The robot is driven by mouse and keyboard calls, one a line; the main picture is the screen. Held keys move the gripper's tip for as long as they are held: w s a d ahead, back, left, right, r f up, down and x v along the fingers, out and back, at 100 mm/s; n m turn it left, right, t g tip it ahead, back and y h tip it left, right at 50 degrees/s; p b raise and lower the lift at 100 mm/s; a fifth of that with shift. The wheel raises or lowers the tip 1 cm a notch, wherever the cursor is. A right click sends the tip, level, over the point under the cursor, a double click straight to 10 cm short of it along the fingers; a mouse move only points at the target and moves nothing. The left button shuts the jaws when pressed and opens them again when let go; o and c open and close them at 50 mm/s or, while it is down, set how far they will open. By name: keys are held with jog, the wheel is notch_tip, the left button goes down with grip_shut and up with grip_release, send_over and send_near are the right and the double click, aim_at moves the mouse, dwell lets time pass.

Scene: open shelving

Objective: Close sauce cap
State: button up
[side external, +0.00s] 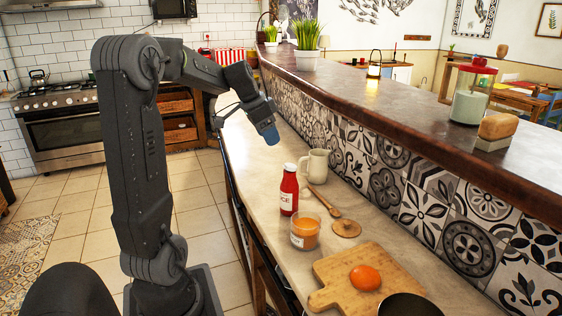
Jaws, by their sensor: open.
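A red sauce bottle (289,192) with a white label stands upright on the counter; its small pale top (290,167) seems to be in place. A glass jar of orange sauce (305,231) stands open just in front of it. A round wooden lid with a knob (346,229) lies on the counter to the right of the jar, apart from it. My gripper (271,136), with a blue tip, is above the counter, up and to the left of the bottle and touching nothing. It is open and empty, though its fingers are small here.
A beige mug (316,165) and a wooden spoon (324,203) are behind the jar and lid. A cutting board (338,287) with an orange-red round item (364,278) and a dark pan (410,305) are in front. A tiled wall (400,195) bounds the counter at right.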

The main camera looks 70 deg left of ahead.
aim_at(285, 171)
jog(key=x, duration=1.1)
jog(key=shift+s, duration=0.1)
jog(key=shift+c, duration=0.2)
jog(key=c, duration=0.9)
jog(key=shift+s+f+t, duration=0.15)
jog(key=shift+f+t, duration=0.1)
jog(key=shift+t, duration=0.45)
jog(key=o, duration=0.9)
jog(key=shift+o, duration=0.2)
jog(key=v, duration=1.3)
jog(key=shift+s+r, duration=0.25)
jog(key=shift+r, duration=0.1)
jog(key=shift+c, duration=0.2)
